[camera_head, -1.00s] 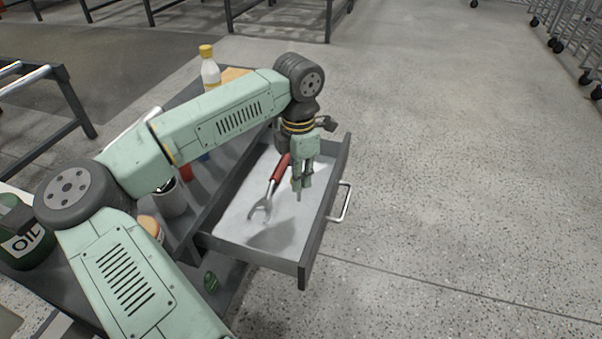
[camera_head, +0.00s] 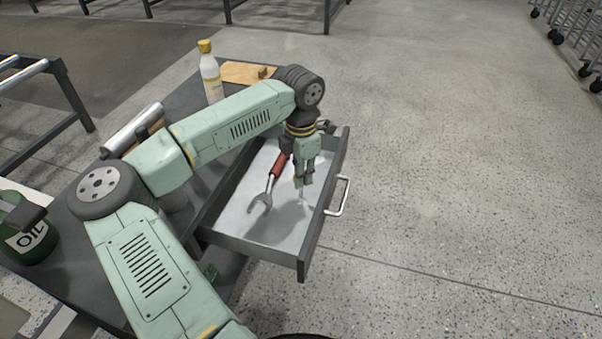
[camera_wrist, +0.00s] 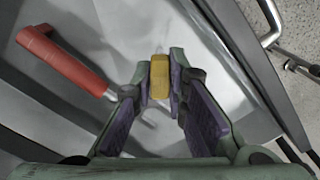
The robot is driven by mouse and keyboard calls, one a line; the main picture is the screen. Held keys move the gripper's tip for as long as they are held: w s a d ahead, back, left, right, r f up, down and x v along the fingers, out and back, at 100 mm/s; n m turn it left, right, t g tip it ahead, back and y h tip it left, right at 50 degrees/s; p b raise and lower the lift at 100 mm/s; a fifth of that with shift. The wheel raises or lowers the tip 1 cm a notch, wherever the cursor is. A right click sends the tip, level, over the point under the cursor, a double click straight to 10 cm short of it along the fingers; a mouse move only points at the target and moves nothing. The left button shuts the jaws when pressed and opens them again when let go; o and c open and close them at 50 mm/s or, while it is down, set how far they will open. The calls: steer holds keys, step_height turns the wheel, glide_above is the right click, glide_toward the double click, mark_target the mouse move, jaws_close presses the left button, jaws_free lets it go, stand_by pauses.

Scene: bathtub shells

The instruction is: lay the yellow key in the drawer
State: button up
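The drawer (camera_head: 247,243) is pulled open, with a pale inside floor. My gripper (camera_head: 303,182) points down over the inside of the drawer, near its handle side. In the wrist view, my gripper's purple-padded fingers (camera_wrist: 160,88) are shut on the yellow key (camera_wrist: 159,72), which fills the gap between the tips. A thin silvery part hangs below the fingers in the head view. Its lower end looks close to the drawer floor, but I cannot tell whether it touches.
A red-handled wrench (camera_head: 278,166) lies in the drawer beside my gripper; its handle also shows in the wrist view (camera_wrist: 65,62). The drawer's metal handle (camera_head: 343,195) is outside. A yellow-capped bottle (camera_head: 211,75) and a green oil can (camera_head: 30,238) stand on the bench.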

steer(key=o, duration=0.4)
steer(key=shift+o, duration=0.2)
steer(key=shift+r, duration=0.1)
steer(key=shift+r+p, duration=0.25)
steer(key=shift+p, duration=0.15)
step_height(320, 180, up, 12)
steer(key=b, duration=0.2)
steer(key=shift+f, duration=0.1)
